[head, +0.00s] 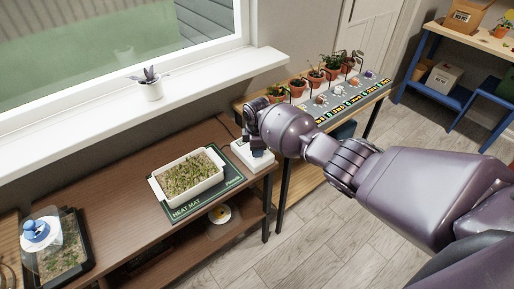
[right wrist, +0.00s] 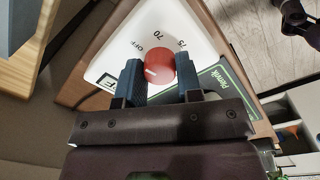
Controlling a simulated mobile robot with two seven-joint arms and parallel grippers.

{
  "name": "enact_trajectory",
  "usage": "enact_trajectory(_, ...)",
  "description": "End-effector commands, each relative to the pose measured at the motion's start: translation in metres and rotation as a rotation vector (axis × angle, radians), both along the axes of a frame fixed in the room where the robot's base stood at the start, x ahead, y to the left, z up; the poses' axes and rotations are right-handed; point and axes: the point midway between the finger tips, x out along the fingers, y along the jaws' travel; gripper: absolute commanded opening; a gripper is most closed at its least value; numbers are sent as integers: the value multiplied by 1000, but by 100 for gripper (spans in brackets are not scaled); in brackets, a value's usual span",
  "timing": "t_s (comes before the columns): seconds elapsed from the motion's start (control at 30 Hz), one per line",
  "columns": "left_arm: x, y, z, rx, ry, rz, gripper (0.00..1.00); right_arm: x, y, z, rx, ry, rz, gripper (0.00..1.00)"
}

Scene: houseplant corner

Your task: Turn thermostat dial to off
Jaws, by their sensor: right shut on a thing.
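The thermostat (head: 240,154) is a white box at the right end of the brown bench. It fills the upper middle of the right wrist view (right wrist: 108,58). Its round red dial (right wrist: 160,66) has a pale pointer mark on its lower left part. The labels OFF, 70 and 75 stand around the dial, with OFF at its upper left. My right gripper (right wrist: 160,80) has its two blue fingers on either side of the dial and is shut on it. In the head view the dial is hidden behind my right gripper (head: 257,151). My left gripper is not in view.
A green heat mat (head: 183,216) with a white seedling tray (head: 156,189) lies left of the thermostat. A domed tray (head: 42,258) stands at the bench's far left. Several potted plants (head: 316,76) line the bench behind my right arm. A potted plant (head: 151,90) stands on the windowsill.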

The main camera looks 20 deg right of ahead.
Motion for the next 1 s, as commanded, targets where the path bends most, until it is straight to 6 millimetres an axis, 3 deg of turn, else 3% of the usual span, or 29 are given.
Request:
enact_trajectory(0.3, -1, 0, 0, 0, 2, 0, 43, -1, 0, -1, -1, 2, 2, 9)
enact_trajectory(0.33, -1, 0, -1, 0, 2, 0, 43, -1, 0, -1, -1, 2, 1, 37)
enact_trajectory(0.47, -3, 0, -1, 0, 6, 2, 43, -1, 0, -1, -1, 1, 1, 57)
enact_trajectory(0.77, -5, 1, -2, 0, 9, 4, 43, 0, 0, 1, 0, 0, 0, 58)
enact_trajectory(1.0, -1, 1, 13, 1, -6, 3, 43, 0, 0, 30, 1, -4, 0, 58)
